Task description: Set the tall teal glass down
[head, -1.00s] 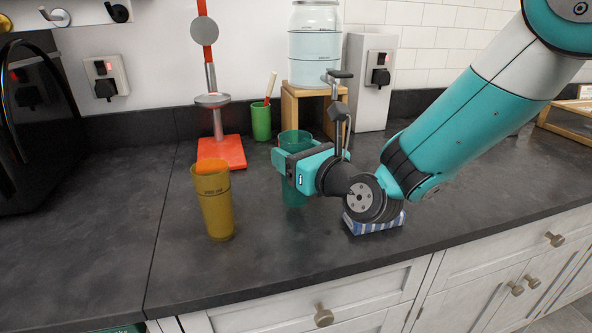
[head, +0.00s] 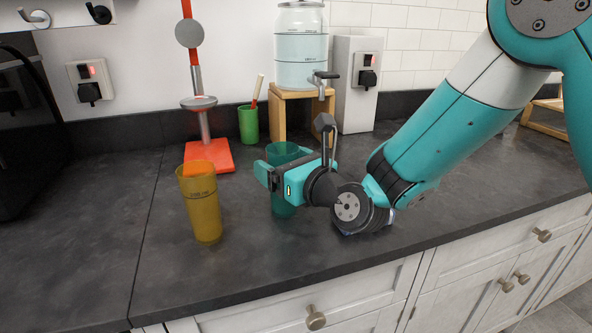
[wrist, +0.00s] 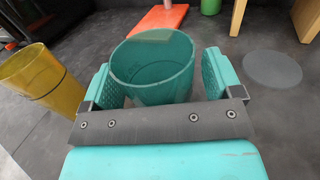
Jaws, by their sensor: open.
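The tall teal glass (head: 284,208) stands upright on the dark counter, partly hidden by my gripper in the head view. In the wrist view the teal glass (wrist: 153,68) shows its open rim between the jaws. My gripper (head: 268,168) is around the glass from the near right. In the wrist view my gripper (wrist: 158,78) is open, with one padded finger on each side of the glass and a visible gap at the right. The glass's base seems to rest on the counter.
Behind are a red-based stand (head: 208,157), a green cup (head: 248,125) and a wooden stand (head: 278,118) bearing a water dispenser (head: 301,50). The counter's front edge is near.

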